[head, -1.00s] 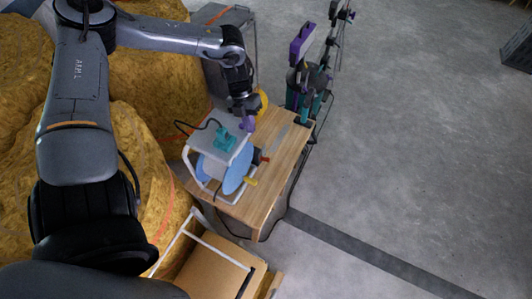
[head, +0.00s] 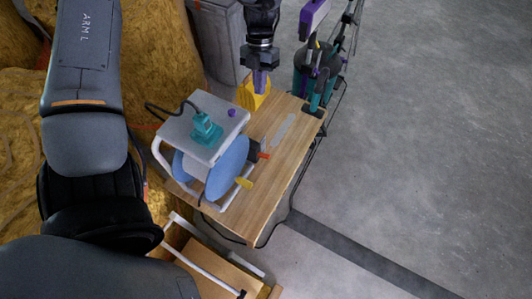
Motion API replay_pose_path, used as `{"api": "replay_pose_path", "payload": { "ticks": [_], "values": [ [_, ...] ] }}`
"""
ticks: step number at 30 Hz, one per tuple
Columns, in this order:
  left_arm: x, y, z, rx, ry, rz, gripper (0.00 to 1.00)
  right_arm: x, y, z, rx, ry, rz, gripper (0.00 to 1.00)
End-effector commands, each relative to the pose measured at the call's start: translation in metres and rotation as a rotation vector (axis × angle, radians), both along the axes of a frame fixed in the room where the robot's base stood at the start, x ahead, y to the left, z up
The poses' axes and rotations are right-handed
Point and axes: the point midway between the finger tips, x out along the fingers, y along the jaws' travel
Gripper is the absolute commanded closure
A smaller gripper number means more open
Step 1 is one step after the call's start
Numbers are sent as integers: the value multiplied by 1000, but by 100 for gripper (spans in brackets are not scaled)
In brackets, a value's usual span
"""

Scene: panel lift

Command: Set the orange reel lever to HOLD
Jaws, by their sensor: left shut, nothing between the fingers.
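The cable reel has a pale blue drum (head: 228,168) in a white tube frame under a grey top plate (head: 178,134), and it stands on a wooden table. The small orange lever (head: 264,155) sticks out from a black block (head: 254,149) on the drum's right side. The lever is small here and any HOLD marking is unreadable. My left gripper (head: 260,84) has purple fingers and points down, shut and empty, behind the reel and apart from the lever. My right gripper is not in view.
A teal plug (head: 207,130) with a black cable and a purple knob (head: 232,113) sit on the reel top. A yellow handle (head: 244,183) is at the drum's front. A yellow object (head: 252,97) is by my gripper. Wooden tabletop (head: 262,191) is bare right of the reel.

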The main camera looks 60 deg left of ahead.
Motion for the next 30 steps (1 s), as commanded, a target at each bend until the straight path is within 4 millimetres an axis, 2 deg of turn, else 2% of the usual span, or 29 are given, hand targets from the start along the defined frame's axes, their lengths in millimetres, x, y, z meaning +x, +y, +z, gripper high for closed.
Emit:
{"api": "replay_pose_path", "payload": {
  "ticks": [1, 6, 12, 16, 21, 30],
  "values": [
    [0, 0, -30, 0, 0, 0, 100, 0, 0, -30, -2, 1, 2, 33],
    [0, 0, -75, 0, 0, 0, 100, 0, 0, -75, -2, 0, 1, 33],
    [0, 0, -119, 0, 0, 0, 100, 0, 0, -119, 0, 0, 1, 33],
    [0, 0, -139, 0, 0, 0, 100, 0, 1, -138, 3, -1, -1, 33],
    [0, 0, -153, 1, -1, 0, 100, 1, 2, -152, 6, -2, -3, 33],
    [0, 0, -157, 0, 0, 0, 100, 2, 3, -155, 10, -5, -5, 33]
  ]
}}
